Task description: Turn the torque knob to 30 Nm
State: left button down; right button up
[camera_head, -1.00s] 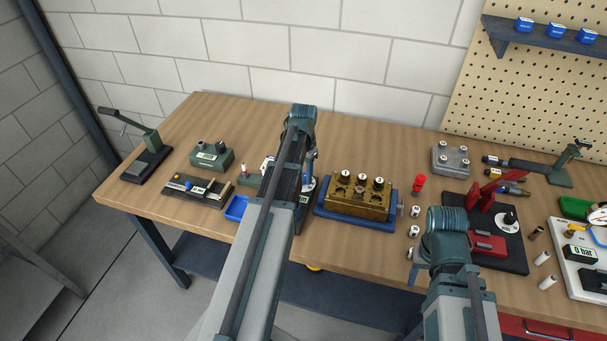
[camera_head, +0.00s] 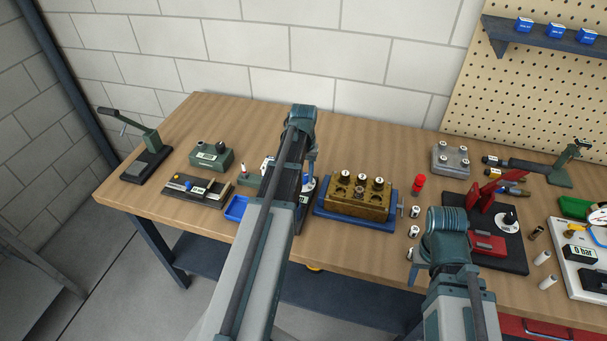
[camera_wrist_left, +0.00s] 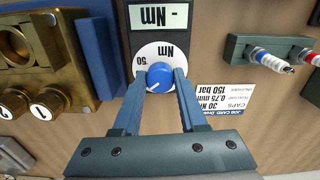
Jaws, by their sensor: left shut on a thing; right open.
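The torque knob (camera_wrist_left: 160,76) is a round blue knob in the left wrist view. It sits on a white dial (camera_wrist_left: 145,54) marked "50" and "Nm", which appears upside down. A white pointer mark on the knob points to the lower left of that picture. A display (camera_wrist_left: 158,16) above the dial reads "- Nm". My left gripper (camera_wrist_left: 160,82) has a finger on each side of the knob and is shut on it. In the head view my left arm hides most of the knob. My right gripper (camera_head: 414,278) is open and empty near the table's front edge.
A job card (camera_wrist_left: 219,101) beside the dial lists 30 Nm, 0.75 mm and 150 bar. A brass block (camera_head: 356,207) with numbered caps stands on a blue base right of my left gripper. A blue tray (camera_head: 236,208) lies left of my left arm.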

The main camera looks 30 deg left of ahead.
aim_at(304, 176)
pick_arm(q)
jog(key=shift+n, duration=1)
jog(key=shift+c, duration=2.2)
grip_release()
jog(key=shift+r, duration=0.1)
notch_tip(304, 176, up, 14)
jog(key=p, duration=1.3)
jog(key=shift+p, duration=0.4)
jog(key=shift+d+f, duration=0.1)
jog(key=shift+f, duration=0.1)
